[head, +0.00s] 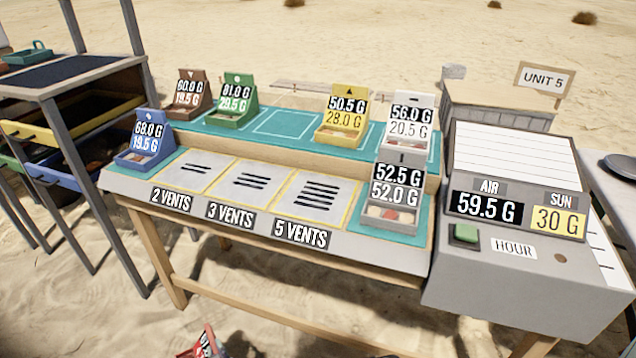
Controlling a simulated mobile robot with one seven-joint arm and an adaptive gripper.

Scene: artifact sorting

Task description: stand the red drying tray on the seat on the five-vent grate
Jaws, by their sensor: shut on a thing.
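A red drying tray (207,345) shows only in part at the bottom edge of the head view, tilted, with a numbered label that I cannot read. What supports it is out of frame, and no seat can be made out. The five-vent grate (341,194) is the right one of three pale panels on the bench front, above the label "5 VENTS". It is bare, with several dark slots. My gripper cannot be made out in this view.
The two-vent (185,183) and three-vent (238,198) grates are bare. A blue tray (140,160) stands left of them; a grey tray (399,216) stands right. Brown, green, yellow and white trays stand on the rear tier. A grey console (480,262) stands at right, a drawer rack (48,92) at left.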

